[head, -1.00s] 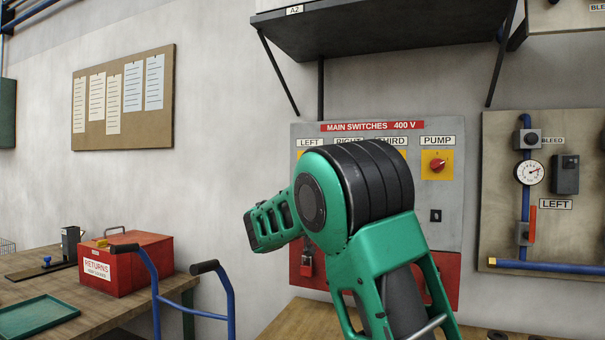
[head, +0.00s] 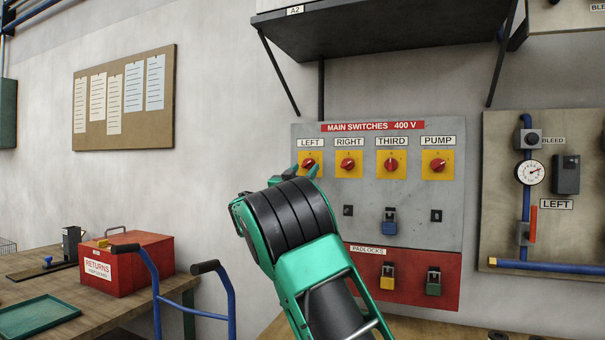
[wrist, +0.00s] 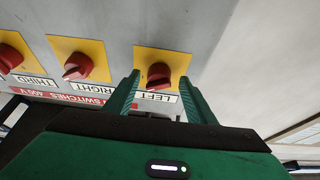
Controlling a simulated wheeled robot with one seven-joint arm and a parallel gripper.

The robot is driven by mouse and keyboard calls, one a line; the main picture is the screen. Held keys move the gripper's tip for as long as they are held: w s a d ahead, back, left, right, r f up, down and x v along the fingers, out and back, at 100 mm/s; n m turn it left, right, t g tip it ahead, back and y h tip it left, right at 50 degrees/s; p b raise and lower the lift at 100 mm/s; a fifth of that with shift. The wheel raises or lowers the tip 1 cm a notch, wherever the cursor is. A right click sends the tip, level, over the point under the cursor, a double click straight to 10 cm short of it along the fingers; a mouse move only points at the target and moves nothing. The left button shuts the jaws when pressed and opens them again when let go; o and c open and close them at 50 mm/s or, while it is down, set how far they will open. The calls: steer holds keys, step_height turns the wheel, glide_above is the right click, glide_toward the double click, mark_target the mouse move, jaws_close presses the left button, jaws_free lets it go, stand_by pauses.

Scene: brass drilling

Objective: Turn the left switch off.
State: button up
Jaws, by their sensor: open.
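The left switch (head: 309,162) is a red rotary knob on a yellow plate under the LEFT label, at the left of the grey switch panel. It also shows in the wrist view (wrist: 159,76). My gripper (head: 306,171) is open in front of it. In the wrist view its green fingers (wrist: 159,82) stand on either side of the knob, with gaps at both sides. I cannot tell whether the fingertips reach the panel. The fingertips cover the lower edge of the yellow plate in the head view. The knob's exact setting is hard to tell.
The right switch (head: 348,165), third switch (head: 391,165) and pump switch (head: 437,166) stand in a row to the right. A blue padlock (head: 390,222) hangs below the third switch. Yellow (head: 387,276) and green padlocks (head: 433,282) hang on the red strip. A shelf (head: 390,35) overhangs above.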

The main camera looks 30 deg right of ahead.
steer(key=shift+x, duration=0.8)
steer(key=shift+c, duration=0.3)
steer(key=c, duration=1)
steer(key=shift+o, duration=0.2)
